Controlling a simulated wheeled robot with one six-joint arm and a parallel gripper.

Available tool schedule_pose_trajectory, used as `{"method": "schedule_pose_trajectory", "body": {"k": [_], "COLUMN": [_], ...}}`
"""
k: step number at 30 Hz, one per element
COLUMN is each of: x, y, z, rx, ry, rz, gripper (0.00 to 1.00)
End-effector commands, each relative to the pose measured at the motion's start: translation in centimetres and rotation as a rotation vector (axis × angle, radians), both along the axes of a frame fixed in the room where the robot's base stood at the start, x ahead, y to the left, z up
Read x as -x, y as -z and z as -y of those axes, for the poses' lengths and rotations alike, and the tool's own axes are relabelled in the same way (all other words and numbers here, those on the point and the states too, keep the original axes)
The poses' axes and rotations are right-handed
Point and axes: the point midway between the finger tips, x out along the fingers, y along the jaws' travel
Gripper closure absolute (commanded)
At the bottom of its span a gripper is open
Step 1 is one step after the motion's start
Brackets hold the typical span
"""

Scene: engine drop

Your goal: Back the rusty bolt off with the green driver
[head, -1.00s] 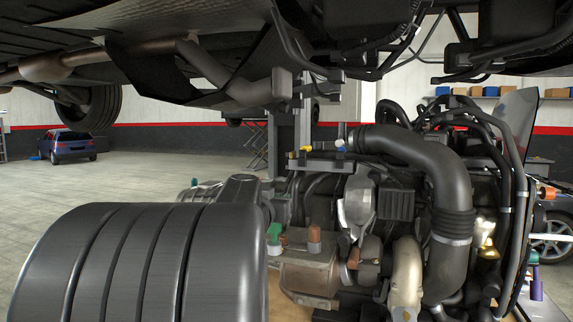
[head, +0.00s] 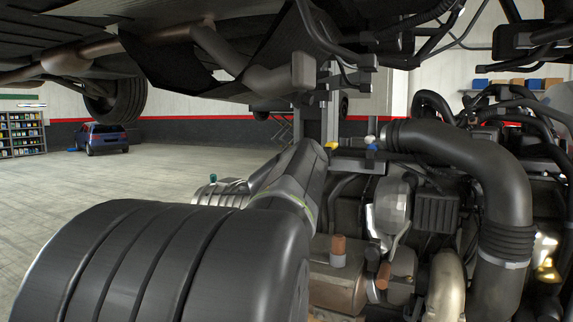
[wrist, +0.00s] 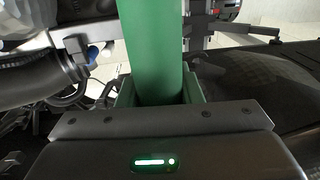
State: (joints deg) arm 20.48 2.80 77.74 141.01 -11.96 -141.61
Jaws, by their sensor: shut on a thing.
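My gripper (wrist: 157,95) is shut on the upright green driver (wrist: 152,45) in the wrist view, with its jaws on both sides of the shaft-like green body. The driver's tip is out of sight. In the head view my arm hides the gripper and the driver. A rust-brown bolt-like piece (head: 338,247) stands upright on a grey collar at the engine's front. A second rust-brown piece (head: 384,275) is tilted just right of it. I cannot tell which is the rusty bolt, or whether the driver touches either.
The engine (head: 430,210) fills the right side, with a thick black hose (head: 500,190) curving over it. The car's underside and exhaust pipe (head: 205,50) hang above. Open floor (head: 100,185) lies at left, with a blue car (head: 102,138) and shelf (head: 22,133) farther back.

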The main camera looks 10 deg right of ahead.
Motion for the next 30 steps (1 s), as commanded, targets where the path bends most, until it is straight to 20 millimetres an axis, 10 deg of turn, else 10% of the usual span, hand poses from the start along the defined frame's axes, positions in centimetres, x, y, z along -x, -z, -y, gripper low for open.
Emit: {"method": "schedule_pose_trajectory", "body": {"k": [30], "x": [0.2], "y": [5.5], "z": [-0.1], "rx": [-0.001], "ry": [-0.006], "rz": [0.003], "gripper": [0.95]}}
